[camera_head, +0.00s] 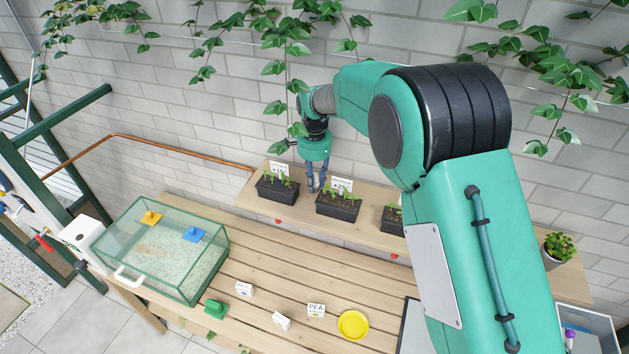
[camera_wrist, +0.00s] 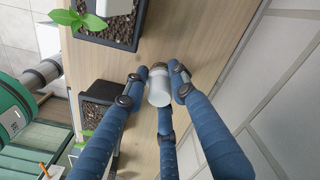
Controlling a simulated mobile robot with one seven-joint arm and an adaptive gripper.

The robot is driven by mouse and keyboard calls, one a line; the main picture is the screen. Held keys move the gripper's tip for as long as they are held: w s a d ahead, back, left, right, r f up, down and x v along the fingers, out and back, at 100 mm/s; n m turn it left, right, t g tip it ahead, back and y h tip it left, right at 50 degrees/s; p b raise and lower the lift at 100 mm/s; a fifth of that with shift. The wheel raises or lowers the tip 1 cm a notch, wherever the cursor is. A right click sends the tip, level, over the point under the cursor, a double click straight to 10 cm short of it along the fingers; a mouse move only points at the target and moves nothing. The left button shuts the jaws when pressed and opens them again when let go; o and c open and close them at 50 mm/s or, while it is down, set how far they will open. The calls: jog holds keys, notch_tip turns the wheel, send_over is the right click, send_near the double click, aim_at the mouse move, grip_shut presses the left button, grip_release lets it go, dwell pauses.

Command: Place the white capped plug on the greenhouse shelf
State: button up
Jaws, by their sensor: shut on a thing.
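The white plug (camera_wrist: 159,92) is a small white cylinder with a darker end, held between the blue fingers of my gripper (camera_wrist: 160,80) in the wrist view. In the head view my gripper (camera_head: 316,186) points down at the wooden greenhouse shelf (camera_head: 300,210), between two black planters. The shelf also shows behind the plug in the wrist view (camera_wrist: 190,40). I cannot tell whether the plug touches the shelf. The plug cannot be made out in the head view.
Black seedling planters stand left (camera_head: 277,198) and right (camera_head: 338,207) of my gripper, close by, with another (camera_head: 392,222) farther right. A brick wall (camera_head: 215,120) is behind. Below are a glass tank (camera_head: 160,255), a yellow dish (camera_head: 353,324) and small label blocks on the slatted bench.

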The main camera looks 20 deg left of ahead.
aim_at(315, 175)
jog(key=shift+f, duration=0.1)
jog(key=o, duration=1.1)
notch_tip(315, 175, up, 12)
jog(key=shift+r+b, duration=0.15)
jog(key=shift+b, duration=0.45)
jog(key=shift+d+r, duration=0.1)
dwell(0.5)
